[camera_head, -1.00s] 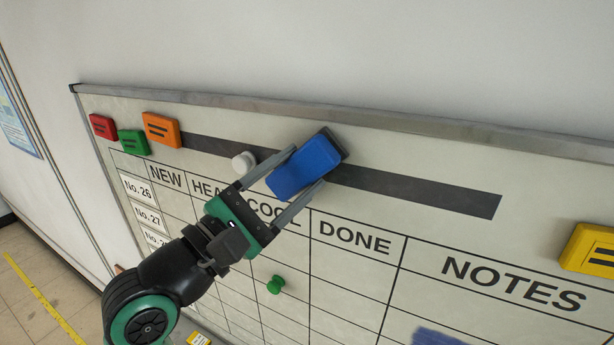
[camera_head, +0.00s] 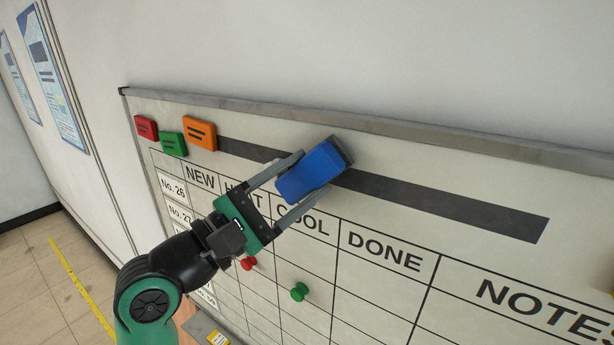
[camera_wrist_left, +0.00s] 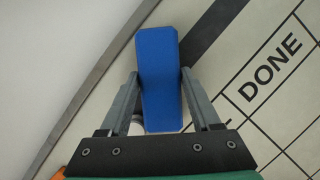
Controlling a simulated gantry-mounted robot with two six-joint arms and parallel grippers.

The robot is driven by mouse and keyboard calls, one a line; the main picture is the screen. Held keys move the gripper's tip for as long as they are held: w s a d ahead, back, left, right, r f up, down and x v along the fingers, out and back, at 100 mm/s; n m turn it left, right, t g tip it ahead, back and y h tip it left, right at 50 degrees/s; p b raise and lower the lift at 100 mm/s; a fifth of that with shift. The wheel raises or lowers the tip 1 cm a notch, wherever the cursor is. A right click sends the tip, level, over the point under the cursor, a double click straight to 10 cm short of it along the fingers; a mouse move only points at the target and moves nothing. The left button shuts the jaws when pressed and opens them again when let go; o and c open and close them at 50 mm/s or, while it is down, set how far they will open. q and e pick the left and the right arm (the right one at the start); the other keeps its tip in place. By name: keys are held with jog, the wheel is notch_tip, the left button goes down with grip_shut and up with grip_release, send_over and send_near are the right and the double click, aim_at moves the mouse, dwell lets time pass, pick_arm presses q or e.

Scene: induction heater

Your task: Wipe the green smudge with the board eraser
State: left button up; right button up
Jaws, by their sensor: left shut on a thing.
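The board eraser (camera_head: 308,172) is a blue block with a dark grey pad on its far side. My left gripper (camera_head: 311,174) is shut on it, one finger along each side. It is tilted in front of the whiteboard's black strip, near the top edge. Whether the pad touches the board I cannot tell. In the left wrist view the eraser (camera_wrist_left: 160,80) stands between the two fingers (camera_wrist_left: 160,95). My right gripper is not in view.
The whiteboard (camera_head: 520,190) carries a red block (camera_head: 146,127), a green block (camera_head: 173,144) and an orange block (camera_head: 200,134) at its upper left. The board's upper right is clear.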

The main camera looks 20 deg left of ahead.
pick_arm(q)
jog(key=shift+s+a+r, duration=0.1)
jog(key=shift+s+a, duration=0.1)
jog(key=shift+s, duration=1.05)
jog(key=shift+s+a, duration=0.2)
jog(key=shift+s, duration=1.05)
jog(key=s, duration=0.3)
jog(key=shift+a, duration=0.3)
jog(key=shift+w, duration=0.1)
